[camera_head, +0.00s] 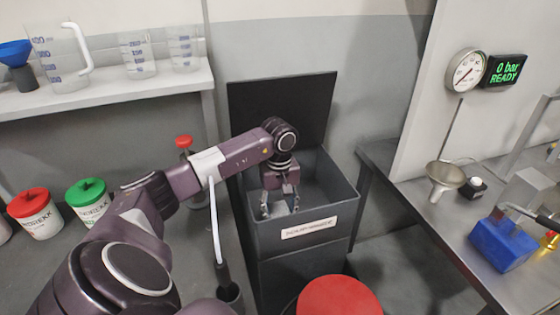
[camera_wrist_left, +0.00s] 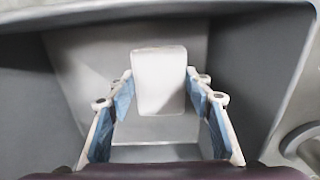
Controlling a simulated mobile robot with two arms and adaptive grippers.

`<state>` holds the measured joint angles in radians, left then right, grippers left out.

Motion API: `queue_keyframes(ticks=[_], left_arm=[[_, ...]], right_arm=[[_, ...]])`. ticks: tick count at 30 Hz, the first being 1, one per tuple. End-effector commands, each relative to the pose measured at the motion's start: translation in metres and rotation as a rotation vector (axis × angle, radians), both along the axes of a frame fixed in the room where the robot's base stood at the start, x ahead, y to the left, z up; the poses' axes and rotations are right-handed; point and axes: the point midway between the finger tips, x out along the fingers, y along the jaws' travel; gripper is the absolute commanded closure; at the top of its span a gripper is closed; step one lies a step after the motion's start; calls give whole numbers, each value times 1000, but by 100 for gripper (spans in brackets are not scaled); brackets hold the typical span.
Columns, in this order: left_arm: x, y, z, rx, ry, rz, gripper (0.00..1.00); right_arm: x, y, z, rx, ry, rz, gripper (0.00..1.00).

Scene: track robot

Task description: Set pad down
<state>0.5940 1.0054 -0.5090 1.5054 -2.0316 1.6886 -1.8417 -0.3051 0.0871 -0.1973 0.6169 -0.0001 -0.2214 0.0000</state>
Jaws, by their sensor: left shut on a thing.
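The white pad (camera_wrist_left: 158,80) is a small rounded block held between the blue-lined fingers of my left gripper (camera_wrist_left: 159,88). In the head view, my left gripper (camera_head: 280,205) reaches down inside an open dark grey bin (camera_head: 345,205), near its front wall. The pad there is small and partly hidden by the fingers. In the left wrist view, grey bin walls surround the gripper and a lighter surface lies beyond the pad. I cannot tell whether the pad touches the bin's bottom. My right gripper is out of view.
The bin's black lid (camera_head: 285,100) stands open behind it. A red round top (camera_head: 338,297) is in front of the bin. Jars with red (camera_head: 34,212) and green (camera_head: 90,203) lids stand at left. A bench with a funnel (camera_head: 445,178) and blue block (camera_head: 502,243) is at right.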

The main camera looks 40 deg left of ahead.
Motion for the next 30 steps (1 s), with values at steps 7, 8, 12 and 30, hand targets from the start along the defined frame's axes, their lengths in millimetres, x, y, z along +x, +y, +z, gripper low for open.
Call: queue_keyframes(ticks=[7,8,12,30], left_arm=[[0,0,-20,0,1,0,73],[0,0,-23,0,2,0,73],[-1,-1,-44,-2,3,1,73],[0,0,-60,0,-1,-1,40]], right_arm=[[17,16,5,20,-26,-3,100],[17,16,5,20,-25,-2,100],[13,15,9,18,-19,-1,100],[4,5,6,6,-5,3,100]])
